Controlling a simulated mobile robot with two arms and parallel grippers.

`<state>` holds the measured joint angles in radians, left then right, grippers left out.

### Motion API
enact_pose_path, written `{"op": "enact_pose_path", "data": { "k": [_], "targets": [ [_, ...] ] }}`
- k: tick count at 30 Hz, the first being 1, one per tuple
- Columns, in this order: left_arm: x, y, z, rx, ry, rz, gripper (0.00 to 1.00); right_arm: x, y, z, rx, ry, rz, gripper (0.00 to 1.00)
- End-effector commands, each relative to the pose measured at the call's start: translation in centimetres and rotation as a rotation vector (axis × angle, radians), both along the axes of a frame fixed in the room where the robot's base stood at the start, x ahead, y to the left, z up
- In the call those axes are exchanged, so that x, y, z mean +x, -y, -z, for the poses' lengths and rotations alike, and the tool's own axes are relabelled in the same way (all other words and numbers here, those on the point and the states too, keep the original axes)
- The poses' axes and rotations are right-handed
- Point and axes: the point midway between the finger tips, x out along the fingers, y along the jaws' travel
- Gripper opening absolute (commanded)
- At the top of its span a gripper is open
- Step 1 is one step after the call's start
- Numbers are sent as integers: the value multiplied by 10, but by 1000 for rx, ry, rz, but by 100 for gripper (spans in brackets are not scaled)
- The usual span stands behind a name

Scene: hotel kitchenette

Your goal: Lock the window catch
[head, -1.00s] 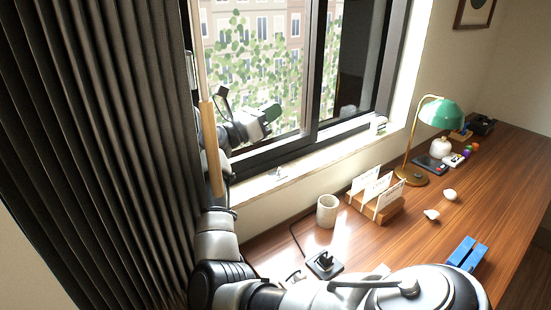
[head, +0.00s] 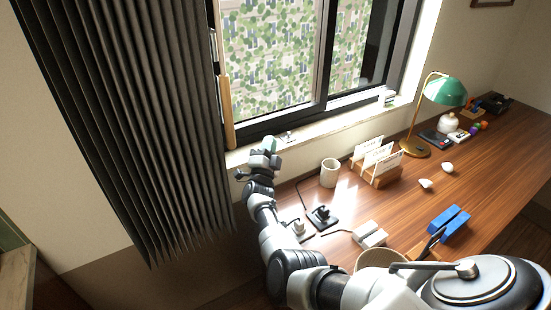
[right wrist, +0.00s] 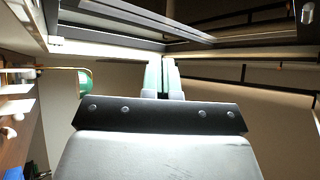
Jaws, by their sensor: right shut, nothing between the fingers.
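The window (head: 270,60) has a dark frame and stands behind the sill. A small pale metal fitting (head: 290,137) sits on the sill near the bottom of the frame; I cannot tell whether it is the catch. My right gripper (head: 268,146) is low at the sill's front edge, just left of and below that fitting, and holds nothing. In the right wrist view its two pale green fingers (right wrist: 160,76) are together. The dark frame crosses the top of that view, and no catch can be made out there. My left gripper is not in view.
A dark pleated curtain (head: 130,120) hangs left of the window, with a wooden upright (head: 226,110) at its edge. The desk holds a cup (head: 330,172), a letter rack (head: 381,176), a green lamp (head: 445,91), a blue object (head: 449,223) and chargers (head: 322,217).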

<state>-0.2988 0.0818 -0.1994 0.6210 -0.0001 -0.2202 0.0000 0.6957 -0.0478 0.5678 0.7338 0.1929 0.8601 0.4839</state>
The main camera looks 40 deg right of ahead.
Motion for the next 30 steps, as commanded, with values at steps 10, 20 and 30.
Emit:
{"op": "enact_pose_path", "data": {
  "k": [10,20,30],
  "targets": [
    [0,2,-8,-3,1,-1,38,2,-22,39,-70,-177,-50,0],
    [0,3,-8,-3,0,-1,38,2,-24,43,-77,-193,-54,0],
    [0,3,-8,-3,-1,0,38,2,-23,43,-77,-195,-56,0]
  ]
}}
